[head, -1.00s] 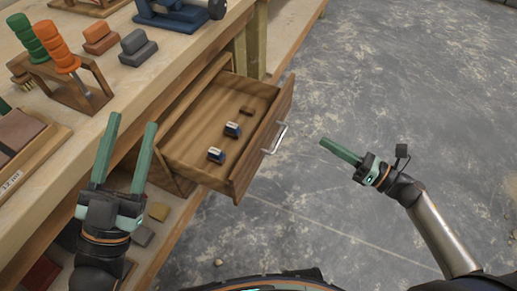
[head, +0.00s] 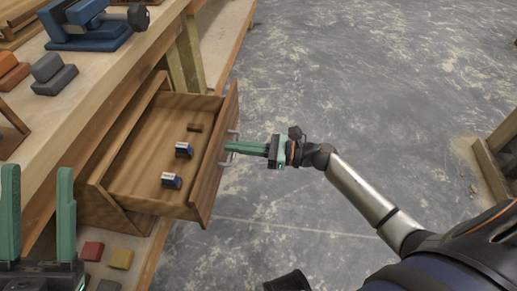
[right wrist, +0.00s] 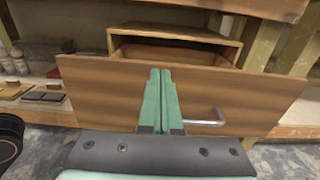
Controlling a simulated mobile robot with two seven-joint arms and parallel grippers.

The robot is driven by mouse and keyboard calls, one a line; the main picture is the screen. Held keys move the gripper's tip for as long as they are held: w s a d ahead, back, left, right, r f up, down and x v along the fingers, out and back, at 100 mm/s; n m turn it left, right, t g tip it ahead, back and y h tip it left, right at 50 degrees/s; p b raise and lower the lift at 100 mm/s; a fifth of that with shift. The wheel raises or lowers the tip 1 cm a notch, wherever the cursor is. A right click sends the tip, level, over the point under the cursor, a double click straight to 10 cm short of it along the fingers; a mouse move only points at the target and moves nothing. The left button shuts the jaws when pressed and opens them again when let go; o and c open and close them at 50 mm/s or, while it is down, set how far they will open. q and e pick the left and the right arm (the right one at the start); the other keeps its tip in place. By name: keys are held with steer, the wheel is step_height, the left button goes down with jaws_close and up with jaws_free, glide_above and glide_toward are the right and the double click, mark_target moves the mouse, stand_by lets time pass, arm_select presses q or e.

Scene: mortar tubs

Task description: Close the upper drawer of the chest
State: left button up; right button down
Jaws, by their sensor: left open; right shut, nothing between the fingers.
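The upper drawer (head: 145,178) is a wooden box pulled well out from the chest under the workbench, with several small items inside. Its front panel also shows in the right wrist view (right wrist: 95,95), with a metal bar handle (right wrist: 208,118). My right gripper (head: 228,147) is shut and empty, its fingertips at the drawer front beside the handle. In the right wrist view the fingers (right wrist: 160,72) point at the panel, left of the handle; I cannot tell whether they touch it. My left gripper (head: 38,172) is open and empty at the bench edge.
The workbench top (head: 100,95) runs along the left, with a blue clamp-like tool (head: 90,24) and grey blocks (head: 53,75). Coloured blocks (head: 120,259) lie on the lower shelf. A wooden frame (head: 500,155) stands at right. The floor between is clear.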

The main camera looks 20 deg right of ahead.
arm_select(q)
steer(key=shift+f, duration=0.15)
arm_select(e)
steer(key=shift+x, duration=1.3)
